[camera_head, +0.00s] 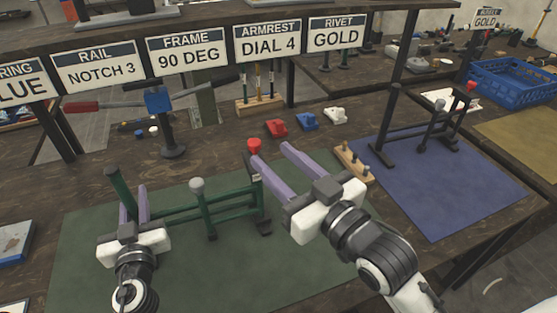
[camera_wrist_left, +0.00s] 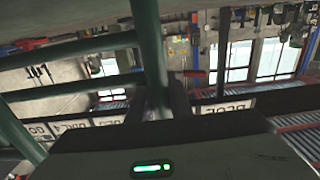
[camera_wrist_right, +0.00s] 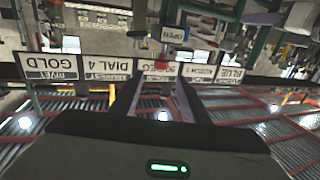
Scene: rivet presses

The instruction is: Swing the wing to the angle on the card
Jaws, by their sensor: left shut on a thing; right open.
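The card (camera_head: 187,54) reads FRAME 90 DEG. A green frame (camera_head: 228,208) stands on the green mat (camera_head: 95,285), with rails joining upright posts. Its middle post has a grey knob (camera_head: 197,186); a red knob (camera_head: 254,146) tops its right end. My left gripper (camera_head: 134,205) is shut on the green post (camera_head: 117,185) at the left end, which also shows between the fingers in the left wrist view (camera_wrist_left: 150,50). My right gripper (camera_head: 268,153) is open, its left finger close to the red knob; whether they touch I cannot tell. The frame's right post is partly hidden.
A second, dark frame (camera_head: 424,137) stands on a blue mat (camera_head: 455,195) at right. Red, blue and white parts (camera_head: 307,122) and a wooden peg block (camera_head: 352,163) lie beyond my right gripper. A blue-headed tool (camera_head: 158,100) stands at back left. A blue crate (camera_head: 512,84) is far right.

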